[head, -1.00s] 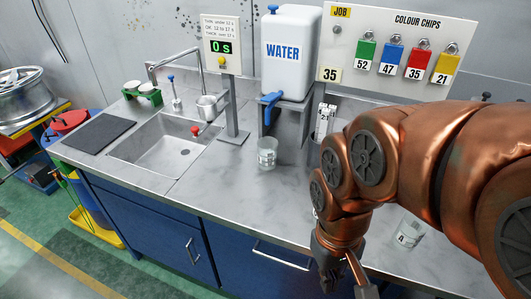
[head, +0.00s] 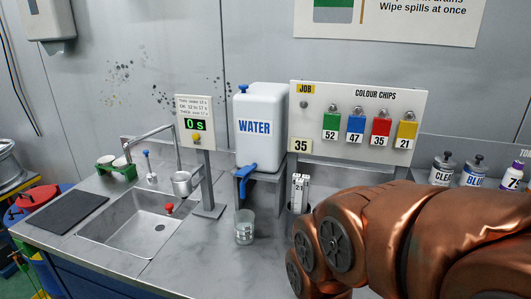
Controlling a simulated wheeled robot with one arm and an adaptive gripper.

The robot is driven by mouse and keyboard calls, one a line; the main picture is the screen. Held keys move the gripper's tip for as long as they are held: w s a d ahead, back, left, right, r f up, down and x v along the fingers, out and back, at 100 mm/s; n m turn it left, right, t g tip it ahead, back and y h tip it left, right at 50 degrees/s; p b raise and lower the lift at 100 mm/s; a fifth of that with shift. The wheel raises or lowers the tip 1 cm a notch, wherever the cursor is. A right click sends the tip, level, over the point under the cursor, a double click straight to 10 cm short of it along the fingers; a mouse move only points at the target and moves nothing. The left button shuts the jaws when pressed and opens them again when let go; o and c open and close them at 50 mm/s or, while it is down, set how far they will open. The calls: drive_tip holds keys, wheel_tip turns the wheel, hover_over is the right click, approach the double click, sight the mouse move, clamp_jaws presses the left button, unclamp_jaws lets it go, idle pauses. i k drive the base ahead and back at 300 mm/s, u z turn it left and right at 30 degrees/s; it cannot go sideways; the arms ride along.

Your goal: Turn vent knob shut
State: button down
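A white water container (head: 262,132) stands on a grey stand on the counter. A small blue knob (head: 243,88), which looks like the vent knob, sits on its top left; how far it is turned cannot be told. A blue tap (head: 247,172) is at the container's lower front. A clear cup (head: 244,228) stands on the counter below the tap. My gripper is out of the picture; only my copper-coloured arm shows at the lower right, to the right of the container.
A grey post with a timer display (head: 196,124) reading 0 s stands left of the container. A sink (head: 140,222) with a faucet is farther left. A colour chip board (head: 385,95) stands to the right. Labelled bottles (head: 442,170) stand at far right. A marked holder (head: 299,190) is near my arm.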

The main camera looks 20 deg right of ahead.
sight(243, 87)
drive_tip(key=z, duration=0.55)
drive_tip(key=k, duration=1.25)
drive_tip(key=u, duration=0.2)
drive_tip(key=i, duration=0.6)
drive_tip(key=u, duration=0.6)
drive_tip(key=i, duration=0.95)
drive_tip(key=z, duration=0.35)
